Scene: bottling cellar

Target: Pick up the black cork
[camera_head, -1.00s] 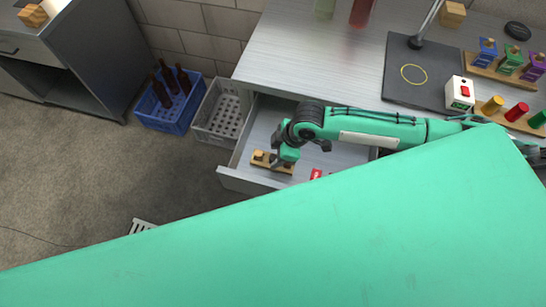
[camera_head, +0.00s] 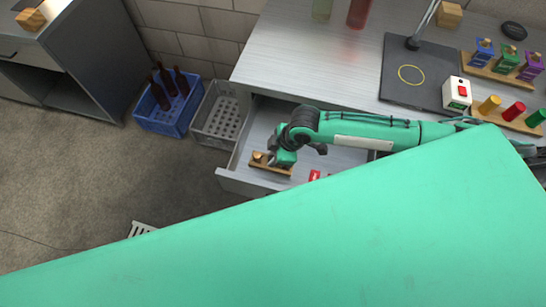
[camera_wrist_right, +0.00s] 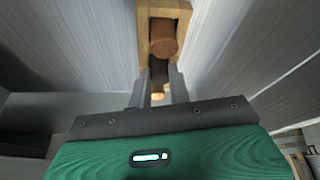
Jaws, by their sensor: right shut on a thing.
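The black cork (camera_wrist_right: 158,70) is between the two fingers of my right gripper (camera_wrist_right: 159,92) in the right wrist view. The gripper is shut on it. The cork is over or in the wooden rack (camera_wrist_right: 145,25); I cannot tell if it is lifted. A brown cork (camera_wrist_right: 163,38) stands in the rack just beyond it. In the head view, my right gripper (camera_head: 272,160) points down into the open drawer (camera_head: 240,182) at the wooden rack (camera_head: 284,171), and hides the black cork there. A light cork (camera_head: 257,156) shows at the rack's left end. My left gripper is not in view.
The drawer's side walls stand close around the rack. A red item (camera_head: 314,175) lies in the drawer to the right. A grey crate (camera_head: 206,134) and a blue crate with bottles (camera_head: 176,128) stand on the floor at left. The counter (camera_head: 300,55) is above the drawer.

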